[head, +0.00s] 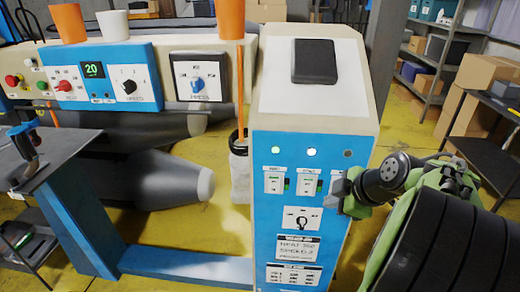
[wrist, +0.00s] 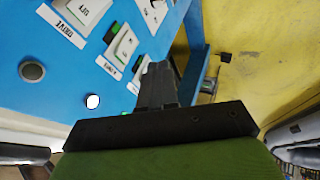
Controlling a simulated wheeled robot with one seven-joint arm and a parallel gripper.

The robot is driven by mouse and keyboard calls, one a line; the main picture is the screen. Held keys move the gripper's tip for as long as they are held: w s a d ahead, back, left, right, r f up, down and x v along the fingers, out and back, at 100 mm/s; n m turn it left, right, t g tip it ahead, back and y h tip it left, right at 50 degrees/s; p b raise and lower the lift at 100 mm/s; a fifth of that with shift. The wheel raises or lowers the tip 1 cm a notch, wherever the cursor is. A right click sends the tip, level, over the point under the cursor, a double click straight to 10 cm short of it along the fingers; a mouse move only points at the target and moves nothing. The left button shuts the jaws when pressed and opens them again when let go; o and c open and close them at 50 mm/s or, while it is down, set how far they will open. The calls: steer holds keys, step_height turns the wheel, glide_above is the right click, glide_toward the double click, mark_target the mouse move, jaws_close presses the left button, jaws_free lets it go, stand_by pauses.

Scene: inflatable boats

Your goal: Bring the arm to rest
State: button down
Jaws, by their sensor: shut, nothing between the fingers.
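My arm reaches in from the right in the head view, with green and black links. My gripper (head: 343,192) is at the right edge of the blue control panel (head: 262,222), close to a white rocker switch (head: 306,184). In the wrist view my gripper (wrist: 158,72) is shut and empty, its dark fingers pressed together in front of the panel (wrist: 60,95). Whether the fingertips touch the panel I cannot tell. A second white switch (head: 274,182) sits to the left, and a key-like selector (head: 302,222) lies below.
The panel's cabinet (head: 320,95) stands close in front of my arm. A machine with dials (head: 130,85) and cups is at left. A shelf (head: 445,60), cardboard boxes (head: 480,80) and a dark table (head: 490,135) stand at right. Yellow floor (head: 405,125) shows between.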

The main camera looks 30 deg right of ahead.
steer(key=a+r+m+g+p, duration=0.2)
steer(key=a+r+m, duration=0.15)
steer(key=a, duration=1.15)
steer(key=s+a+m+p, duration=0.2)
steer(key=s+a+m, duration=0.4)
steer(key=s, duration=0.4)
steer(key=shift+s+a+r+m+p, duration=0.2)
steer(key=shift+a+r+m+p, duration=0.15)
steer(key=shift+a, duration=0.5)
steer(key=shift+r, duration=0.1)
